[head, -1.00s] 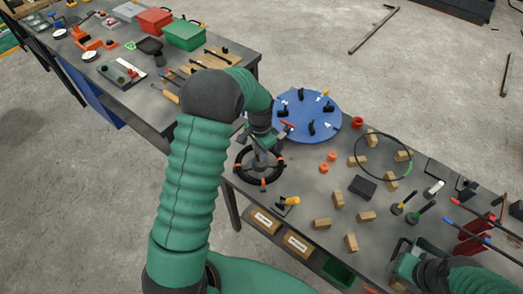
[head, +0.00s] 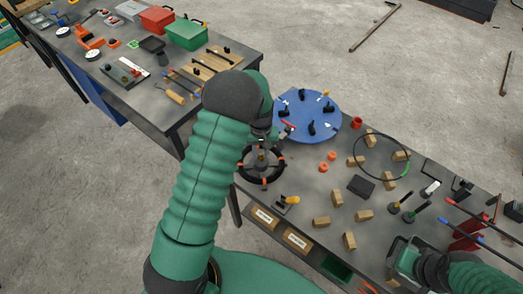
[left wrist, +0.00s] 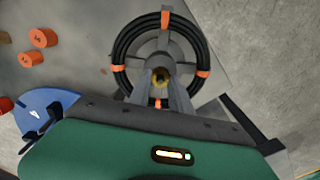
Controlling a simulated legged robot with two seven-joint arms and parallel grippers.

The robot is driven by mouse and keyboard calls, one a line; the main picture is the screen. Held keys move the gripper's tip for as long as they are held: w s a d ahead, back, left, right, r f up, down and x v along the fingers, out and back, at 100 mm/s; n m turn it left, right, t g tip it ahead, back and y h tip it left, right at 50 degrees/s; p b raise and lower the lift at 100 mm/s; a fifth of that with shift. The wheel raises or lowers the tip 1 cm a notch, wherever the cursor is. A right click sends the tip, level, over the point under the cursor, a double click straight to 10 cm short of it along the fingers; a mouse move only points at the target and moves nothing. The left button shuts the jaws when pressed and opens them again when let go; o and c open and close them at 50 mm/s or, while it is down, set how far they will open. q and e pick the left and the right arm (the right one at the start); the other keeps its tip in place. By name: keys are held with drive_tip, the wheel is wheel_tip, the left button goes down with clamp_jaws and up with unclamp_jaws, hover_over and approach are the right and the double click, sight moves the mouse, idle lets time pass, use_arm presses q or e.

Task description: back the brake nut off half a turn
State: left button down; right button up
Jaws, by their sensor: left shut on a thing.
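A reel (head: 243,176) wound with black hose or cable, bound by orange ties, stands at the near left edge of the right-hand bench. In the left wrist view the reel (left wrist: 122,52) shows its grey spoked hub. In the head view the left gripper (head: 262,153) is over the reel centre, partly hidden by my wrist. My right gripper (head: 405,256) is low at the right; its fingers are unclear.
A blue round board (head: 306,118) with black clips lies behind the reel. A yellow-handled tool (head: 290,200) is close in front. Orange pieces (head: 327,163), wooden blocks (head: 336,198) and a large black ring (head: 357,160) lie to the right. Another bench (head: 150,98) carries tools and boxes.

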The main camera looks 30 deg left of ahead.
use_arm(q)
drive_tip(key=n, duration=0.2)
drive_tip(key=n+p, duration=0.1)
drive_tip(key=n, duration=0.2)
drive_tip(key=shift+s+d+f+n+p, duration=0.15)
drive_tip(key=shift+s+n+p, duration=0.15)
drive_tip(key=shift+s+p, duration=0.05)
drive_tip(key=shift+n+p, duration=0.6)
drive_tip(key=shift+n, duration=1.6)
drive_tip(key=shift+f, duration=0.1)
drive_tip(key=shift+d, duration=0.1)
drive_tip(key=c, duration=1.5)
unclamp_jaws()
drive_tip(key=o, duration=0.3)
drive_tip(key=shift+w, duration=0.2)
drive_tip(key=shift+r, duration=0.2)
